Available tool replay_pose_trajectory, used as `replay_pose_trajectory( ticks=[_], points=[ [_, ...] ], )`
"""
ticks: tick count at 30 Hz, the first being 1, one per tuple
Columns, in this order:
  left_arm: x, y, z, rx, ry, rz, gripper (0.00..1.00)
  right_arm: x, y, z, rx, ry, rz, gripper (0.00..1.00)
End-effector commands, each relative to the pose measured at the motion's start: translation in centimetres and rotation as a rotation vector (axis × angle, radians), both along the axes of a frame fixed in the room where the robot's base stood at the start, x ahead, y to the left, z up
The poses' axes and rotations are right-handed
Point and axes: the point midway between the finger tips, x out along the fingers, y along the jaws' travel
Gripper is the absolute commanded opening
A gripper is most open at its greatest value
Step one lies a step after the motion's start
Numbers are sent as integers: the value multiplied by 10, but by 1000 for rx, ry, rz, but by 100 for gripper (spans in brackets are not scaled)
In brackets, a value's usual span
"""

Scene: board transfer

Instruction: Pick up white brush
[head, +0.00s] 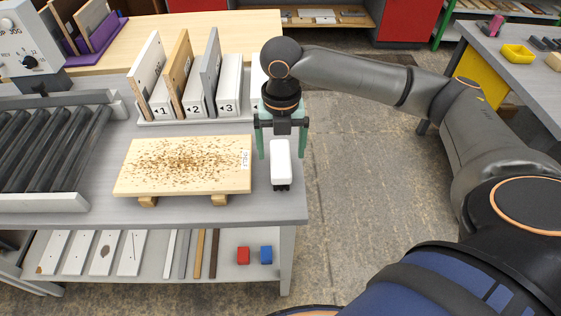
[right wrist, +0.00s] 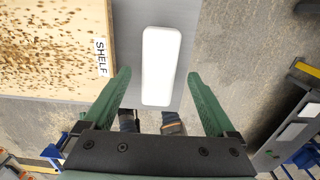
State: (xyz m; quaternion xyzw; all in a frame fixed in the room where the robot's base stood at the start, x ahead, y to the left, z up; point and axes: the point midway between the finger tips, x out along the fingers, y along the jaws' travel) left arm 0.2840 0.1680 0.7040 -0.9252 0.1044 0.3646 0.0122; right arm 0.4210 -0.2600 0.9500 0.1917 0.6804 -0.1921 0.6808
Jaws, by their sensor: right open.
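The white brush (head: 281,160) lies on the grey table near its right edge, with dark bristles showing at its near end. In the right wrist view the white brush (right wrist: 160,66) lies between and beyond the fingertips. My right gripper (head: 281,150) is open above the brush, one green finger on each side of it. In the right wrist view the right gripper (right wrist: 158,88) is open and empty, apart from the brush. My left gripper is not in view.
A wooden board (head: 185,165) covered in brown crumbs and labelled SHELF rests on wooden blocks left of the brush. A numbered rack (head: 190,112) with upright boards stands behind. The roller conveyor (head: 50,150) is at left. Open floor lies right of the table.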

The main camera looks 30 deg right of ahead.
Motion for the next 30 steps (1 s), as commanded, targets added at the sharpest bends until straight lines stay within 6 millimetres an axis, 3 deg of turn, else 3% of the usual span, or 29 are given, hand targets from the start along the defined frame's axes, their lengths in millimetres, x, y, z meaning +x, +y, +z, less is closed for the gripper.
replay_pose_trajectory(
  ticks=[6,14,30],
  points=[
    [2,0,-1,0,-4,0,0,-1,2,-27,0,1,0,91],
    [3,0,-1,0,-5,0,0,-1,2,-29,0,0,0,91],
    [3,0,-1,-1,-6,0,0,-1,2,-29,0,0,0,30]
  ],
)
